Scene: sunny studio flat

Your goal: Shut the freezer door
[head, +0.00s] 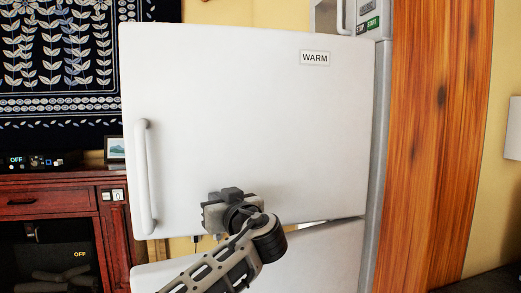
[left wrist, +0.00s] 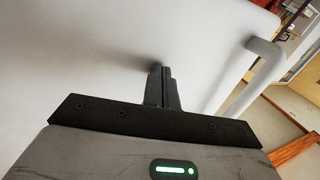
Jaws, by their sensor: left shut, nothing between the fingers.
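The freezer door (head: 250,120) is the large white upper door of the fridge. It stands ajar, swung out toward me from its right side, with a gap above the lower door (head: 330,258). Its vertical handle (head: 145,178) is at the left edge and also shows in the left wrist view (left wrist: 250,72). My left gripper (head: 230,208) is in front of the door's lower middle. In the left wrist view its fingers (left wrist: 162,82) are shut and empty, pointing at the white door face (left wrist: 110,55), at or very near it. My right gripper is out of view.
A grey appliance with a handle (head: 347,15) shows above the door's top right. A wooden panel (head: 435,140) stands right of the fridge. A red-brown cabinet (head: 50,205) stands at the left, with a small picture frame (head: 115,149) on it.

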